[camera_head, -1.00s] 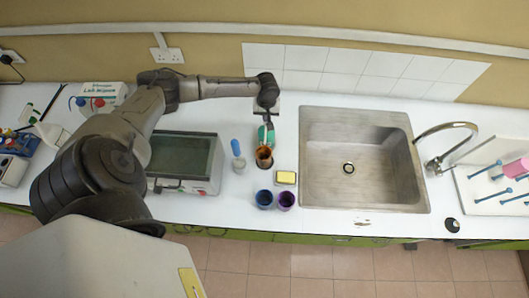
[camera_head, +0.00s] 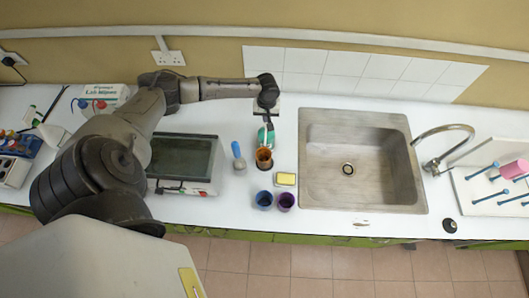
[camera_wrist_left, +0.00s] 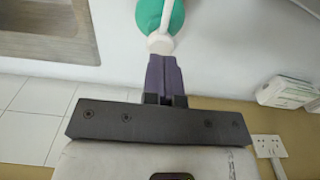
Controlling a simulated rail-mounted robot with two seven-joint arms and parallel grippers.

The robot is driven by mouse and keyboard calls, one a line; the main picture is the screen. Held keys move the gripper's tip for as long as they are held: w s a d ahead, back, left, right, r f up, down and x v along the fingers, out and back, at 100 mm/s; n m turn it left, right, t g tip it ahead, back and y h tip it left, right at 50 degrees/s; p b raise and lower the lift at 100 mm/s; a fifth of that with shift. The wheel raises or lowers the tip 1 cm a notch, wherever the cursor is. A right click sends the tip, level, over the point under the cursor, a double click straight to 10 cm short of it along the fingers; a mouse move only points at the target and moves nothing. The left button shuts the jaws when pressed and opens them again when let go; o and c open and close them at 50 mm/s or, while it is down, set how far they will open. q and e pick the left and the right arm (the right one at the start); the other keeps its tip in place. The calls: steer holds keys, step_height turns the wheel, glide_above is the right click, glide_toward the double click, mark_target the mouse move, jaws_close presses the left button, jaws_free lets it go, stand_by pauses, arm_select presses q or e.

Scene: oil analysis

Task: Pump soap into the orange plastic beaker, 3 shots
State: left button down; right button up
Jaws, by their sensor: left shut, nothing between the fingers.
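The green soap bottle (camera_head: 262,137) with a white pump stands left of the sink, mostly under my left gripper (camera_head: 267,110). In the left wrist view the green bottle (camera_wrist_left: 165,12) and its white pump head (camera_wrist_left: 160,43) are straight ahead of the gripper's purple fingers (camera_wrist_left: 162,62). The fingers are shut with nothing between them, their tips at the pump head; I cannot tell whether they touch it. The orange beaker (camera_head: 264,158) stands just in front of the bottle, its opening near the pump. Its contents are not clear. My right gripper is not in view.
The steel sink (camera_head: 318,190) is right of the bottle. A blue-handled brush (camera_head: 237,150) and a dark-topped device (camera_head: 185,157) are on the left.

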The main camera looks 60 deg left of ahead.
arm_select(q)
steer(key=shift+f+b, duration=0.6)
steer(key=shift+f, duration=1.15)
steer(key=shift+r, duration=0.1)
steer(key=shift+r+p, duration=1.75)
steer(key=shift+p, duration=0.65)
steer(key=shift+f, duration=0.15)
